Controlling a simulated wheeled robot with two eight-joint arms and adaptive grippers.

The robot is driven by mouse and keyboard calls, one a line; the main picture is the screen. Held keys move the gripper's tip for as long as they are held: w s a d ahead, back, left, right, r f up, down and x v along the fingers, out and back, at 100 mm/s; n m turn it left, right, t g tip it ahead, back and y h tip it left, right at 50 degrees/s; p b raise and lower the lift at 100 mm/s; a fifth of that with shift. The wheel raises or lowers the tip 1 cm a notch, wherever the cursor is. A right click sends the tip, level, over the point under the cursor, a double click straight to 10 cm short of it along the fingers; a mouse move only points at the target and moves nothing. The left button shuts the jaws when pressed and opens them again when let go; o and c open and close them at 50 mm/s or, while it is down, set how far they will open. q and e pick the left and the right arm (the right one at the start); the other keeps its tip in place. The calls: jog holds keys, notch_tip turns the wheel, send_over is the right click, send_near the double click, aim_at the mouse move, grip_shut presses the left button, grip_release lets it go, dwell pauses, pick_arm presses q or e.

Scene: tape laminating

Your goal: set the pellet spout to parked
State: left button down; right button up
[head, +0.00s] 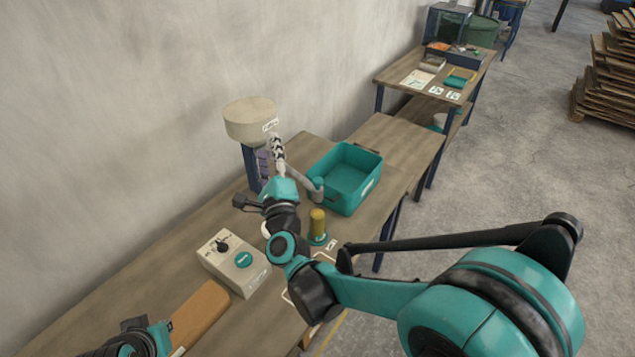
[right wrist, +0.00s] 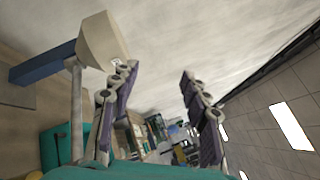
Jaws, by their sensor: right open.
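A beige round hopper (head: 250,122) with a small label stands on a blue post against the wall. A grey tube, which looks like the pellet spout (head: 305,181), slopes from behind my right gripper to the left side of the teal bin (head: 347,180). My right gripper (head: 270,149) is open, with its fingers pointing up just below the hopper's front. In the right wrist view its fingers (right wrist: 158,72) are spread with nothing between them. The hopper (right wrist: 107,40) and a grey pipe (right wrist: 76,110) show left of them. My left gripper (head: 132,343) is cut off at the bottom left.
A brown board (head: 200,312) lies nearer. A second table (head: 400,70) holds cards and trays.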

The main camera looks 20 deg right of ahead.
jog(key=d+f+m+g+h, duration=0.2)
jog(key=d+f+m+h, duration=0.4)
jog(key=m, duration=0.5)
jog(key=m+g+h, duration=0.4)
jog(key=m+g, duration=0.1)
jog(key=m, duration=0.3)
send_near(316, 185)
jog(key=x, duration=0.4)
jog(key=shift+w+r+b, duration=0.1)
jog(key=shift+b, duration=0.2)
jog(key=b+x, duration=0.1)
jog(key=x, duration=0.5)
jog(key=shift+d, duration=0.1)
jog(key=shift+w+d, duration=0.45)
grip_shut()
jog(key=shift+w, duration=0.1)
